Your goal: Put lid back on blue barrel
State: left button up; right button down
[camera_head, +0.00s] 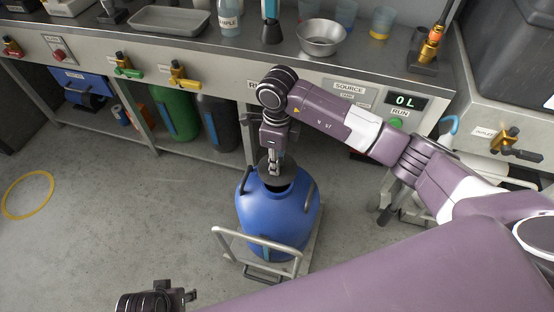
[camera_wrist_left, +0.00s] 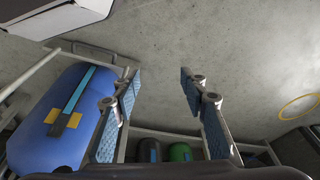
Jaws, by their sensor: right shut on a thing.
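The blue barrel (camera_head: 275,218) stands upright on a small metal trolley, with dark handles at its sides. In the left wrist view a blue barrel (camera_wrist_left: 50,140) with a teal stripe and yellow patch fills the left side. My right gripper (camera_head: 274,169) points down over the barrel's mouth and is shut on the dark lid (camera_head: 264,168). The lid is at the mouth; whether it is seated or just above it I cannot tell, and the gripper partly covers it. My left gripper (camera_wrist_left: 157,76) is open and empty, away from the barrel; part of it shows at the bottom of the head view.
The trolley rail (camera_head: 256,242) stands in front of the barrel. A workbench (camera_head: 215,55) with valves, a bowl (camera_head: 321,37) and bottles runs behind. Green (camera_head: 173,113) and dark cylinders stand on its lower shelf. The floor left of the barrel is clear, with a yellow ring (camera_head: 27,176).

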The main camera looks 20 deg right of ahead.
jog(key=shift+f+b, duration=0.35)
jog(key=shift+f, duration=0.3)
jog(key=shift+f+b, duration=0.45)
jog(key=shift+f, duration=0.2)
jog(key=shift+f+b, duration=0.5)
jog(key=shift+f, duration=0.1)
pick_arm(q)
jog(key=w+v, duration=0.1)
jog(key=v, duration=0.9)
jog(key=shift+r+t+b, duration=0.3)
jog(key=shift+r+b, duration=0.05)
jog(key=shift+r, duration=0.2)
pick_arm(e)
jog(key=shift+f, duration=0.55)
pick_arm(q)
jog(key=shift+w+a, duration=0.1)
jog(key=shift+w, duration=0.05)
jog(key=shift+f, duration=0.2)
pick_arm(e)
jog(key=shift+f, duration=0.15)
jog(key=c, duration=1.6)
grip_release()
jog(key=shift+o, duration=0.7)
